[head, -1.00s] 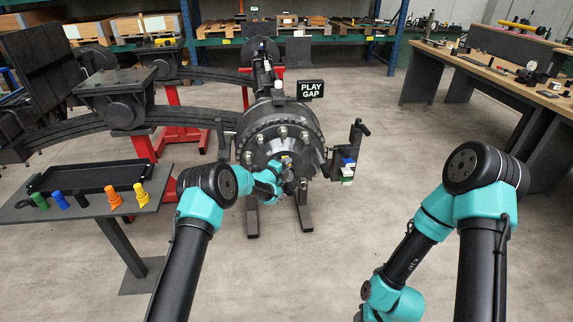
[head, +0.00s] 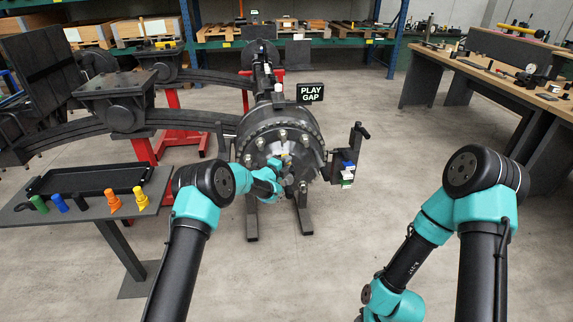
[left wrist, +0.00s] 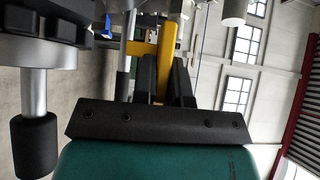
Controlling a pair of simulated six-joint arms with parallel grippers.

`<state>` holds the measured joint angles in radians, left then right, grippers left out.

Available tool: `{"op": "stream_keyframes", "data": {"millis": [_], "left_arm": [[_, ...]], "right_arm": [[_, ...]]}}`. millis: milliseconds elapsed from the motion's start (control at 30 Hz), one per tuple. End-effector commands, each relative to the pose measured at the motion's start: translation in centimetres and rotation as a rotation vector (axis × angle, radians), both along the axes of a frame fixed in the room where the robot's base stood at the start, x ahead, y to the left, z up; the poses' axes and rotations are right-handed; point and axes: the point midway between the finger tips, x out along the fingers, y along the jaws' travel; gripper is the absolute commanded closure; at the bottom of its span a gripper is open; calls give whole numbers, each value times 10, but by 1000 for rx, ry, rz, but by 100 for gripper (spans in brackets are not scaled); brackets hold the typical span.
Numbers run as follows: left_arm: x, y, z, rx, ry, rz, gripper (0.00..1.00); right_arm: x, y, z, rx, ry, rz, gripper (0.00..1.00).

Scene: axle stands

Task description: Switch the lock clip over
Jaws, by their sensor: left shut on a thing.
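The wheel hub (head: 258,143) with its ring of studs stands at the end of the axle. My left gripper (head: 287,177) is at the front face of the hub. In the left wrist view, its two dark fingers (left wrist: 162,82) are shut on a yellow part (left wrist: 167,50), which appears to be the lock clip. The clip has an upright bar and a short arm to the left; its lower end is hidden between the fingers. In the head view only a small yellow bit shows at the hub. My right arm comes in at the right; its gripper is out of view.
A dark bracket with a handle (head: 353,150) is right of the hub. A side table (head: 22,213) at left holds a black tray (head: 88,179) and several coloured plugs. A workbench (head: 490,75) is at right.

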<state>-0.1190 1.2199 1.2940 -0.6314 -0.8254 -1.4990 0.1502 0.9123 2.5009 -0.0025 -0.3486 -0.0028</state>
Motion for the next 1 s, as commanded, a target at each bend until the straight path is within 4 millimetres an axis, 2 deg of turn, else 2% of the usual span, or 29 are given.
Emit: {"op": "stream_keyframes", "data": {"millis": [67,100,333,733,1000], "left_arm": [[1,0,5,-4,-9,0,100],[1,0,6,-3,-10,0,85],[1,0,5,-3,-8,0,63],[-3,3,3,-1,-5,0,62],[-25,18,3,-2,-3,0,62]], "right_arm": [[0,0,0,0,0,0,57],[0,0,0,0,0,0,57],[0,0,0,0,0,0,57],[0,0,0,0,0,0,57],[0,0,0,0,0,0,57]]}}
